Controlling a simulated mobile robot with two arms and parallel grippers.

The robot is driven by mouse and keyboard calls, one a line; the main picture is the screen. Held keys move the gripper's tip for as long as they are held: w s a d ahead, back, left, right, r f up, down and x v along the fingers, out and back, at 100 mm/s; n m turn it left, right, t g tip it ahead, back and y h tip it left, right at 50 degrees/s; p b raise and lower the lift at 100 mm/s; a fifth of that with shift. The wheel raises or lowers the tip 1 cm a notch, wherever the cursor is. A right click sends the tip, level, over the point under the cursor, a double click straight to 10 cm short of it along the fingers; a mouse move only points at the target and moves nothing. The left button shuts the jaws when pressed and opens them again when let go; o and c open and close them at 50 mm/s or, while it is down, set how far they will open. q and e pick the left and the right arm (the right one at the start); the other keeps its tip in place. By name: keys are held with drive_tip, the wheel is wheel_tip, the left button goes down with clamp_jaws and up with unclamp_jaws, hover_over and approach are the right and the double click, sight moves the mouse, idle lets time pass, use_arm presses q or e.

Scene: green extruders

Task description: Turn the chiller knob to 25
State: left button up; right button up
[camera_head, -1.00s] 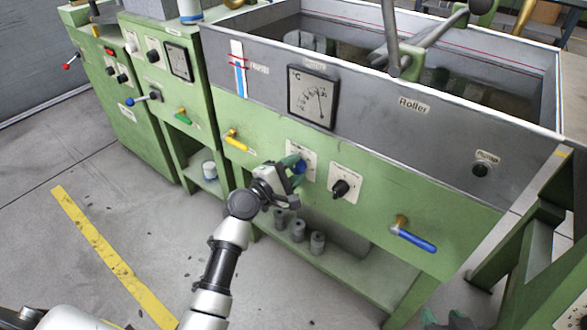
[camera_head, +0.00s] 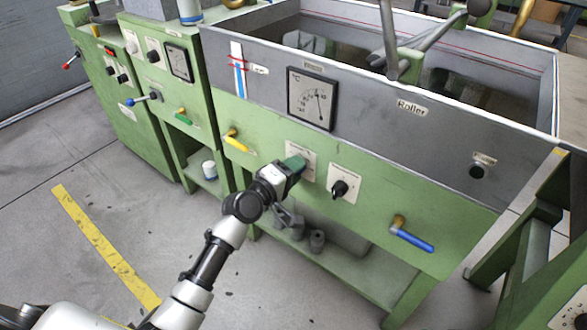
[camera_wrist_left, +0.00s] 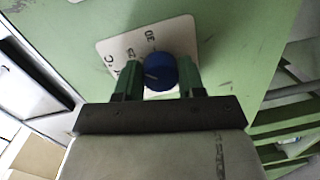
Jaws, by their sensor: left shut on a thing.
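My left gripper (camera_head: 297,165) is at the green front panel of the tank machine, its green fingertips at a white dial plate (camera_head: 307,152). In the left wrist view the left gripper (camera_wrist_left: 160,82) is shut on the blue knob (camera_wrist_left: 161,71), one green finger on each side of it. The knob sits on the white plate (camera_wrist_left: 120,47), whose printed numbers are partly covered. In the head view the blue knob is hidden behind the gripper. My right gripper is not clearly seen.
A black knob (camera_head: 340,188) on its own white plate is just right of the gripper. A yellow-handled valve (camera_head: 235,141) is to the left and a blue-handled valve (camera_head: 411,238) to the lower right. Grey cylinders (camera_head: 317,240) stand on the shelf below.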

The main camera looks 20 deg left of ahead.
use_arm(q)
drive_tip(key=shift+f, duration=0.1)
use_arm(e)
drive_tip(key=shift+s, duration=0.1)
idle(0.3)
use_arm(q)
drive_tip(key=o, duration=0.9)
drive_tip(key=shift+s+a, duration=0.1)
drive_tip(key=p+v, duration=0.1)
drive_tip(key=v, duration=0.9)
drive_tip(key=shift+s+a, duration=0.15)
drive_tip(key=shift+s, duration=0.15)
use_arm(e)
drive_tip(key=s+g, duration=0.1)
drive_tip(key=s+d+f+g, duration=0.1)
drive_tip(key=s, duration=0.1)
drive_tip(key=s+d+g+h, duration=0.1)
drive_tip(key=s+g, duration=0.1)
drive_tip(key=shift+s+f, duration=0.15)
drive_tip(key=shift+f, duration=0.2)
